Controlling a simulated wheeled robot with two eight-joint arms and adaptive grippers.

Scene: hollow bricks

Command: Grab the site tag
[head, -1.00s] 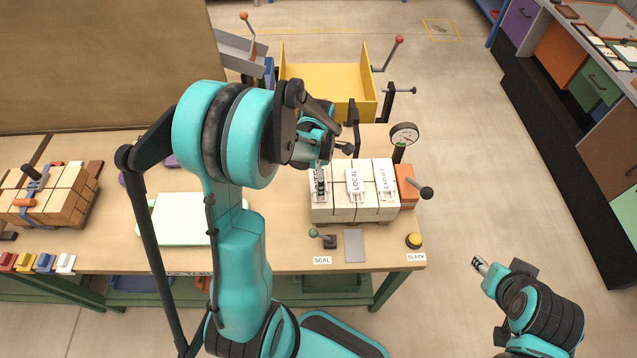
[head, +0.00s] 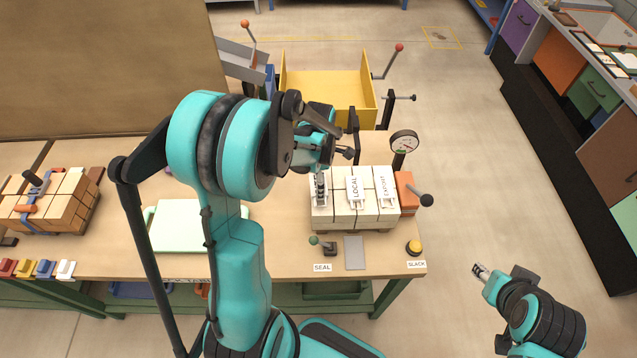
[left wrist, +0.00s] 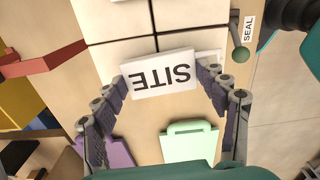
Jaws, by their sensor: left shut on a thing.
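The white site tag (left wrist: 160,76) fills the gap between my left gripper's fingers in the left wrist view, its SITE lettering upside down. My left gripper (left wrist: 172,84) is shut on it, with a finger at each side edge. In the head view my left gripper (head: 321,183) is at the left end of the pale brick stack (head: 348,216), largely covering the tag there. The tag is close against the bricks; I cannot tell whether it touches them. My right gripper (head: 480,270) is low at the right, off the table; its finger gap is too small to judge.
The LOCAL tag (head: 355,188) and EXPORT tag (head: 386,188) are close to the right on the stack. A gauge (head: 404,142) and black-knobbed lever (head: 426,200) stand right of it. The SEAL lever (head: 329,247) is in front. A mint-green board (head: 180,227) lies left.

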